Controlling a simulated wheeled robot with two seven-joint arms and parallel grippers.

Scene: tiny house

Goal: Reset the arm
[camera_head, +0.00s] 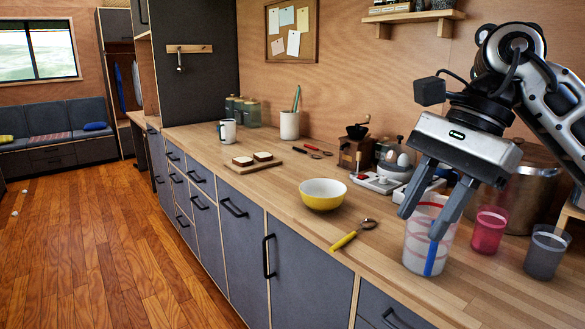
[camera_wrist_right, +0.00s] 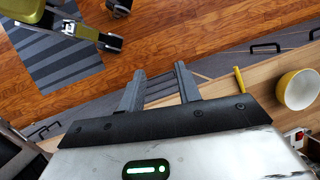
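My right gripper (camera_head: 421,224) is at the right of the head view, its two grey fingers pointing down and spread apart. It is also in the right wrist view (camera_wrist_right: 160,70), with nothing between the fingers. In the head view the fingers overlap a clear measuring cup (camera_head: 418,255) with red and blue marks. The cup stands behind them on the counter, and I cannot tell whether they touch it. My right arm (camera_head: 545,95) is bent and comes in from the right. My left gripper is not in the head view.
Open wooden floor (camera_head: 105,245) lies left of the cabinets.

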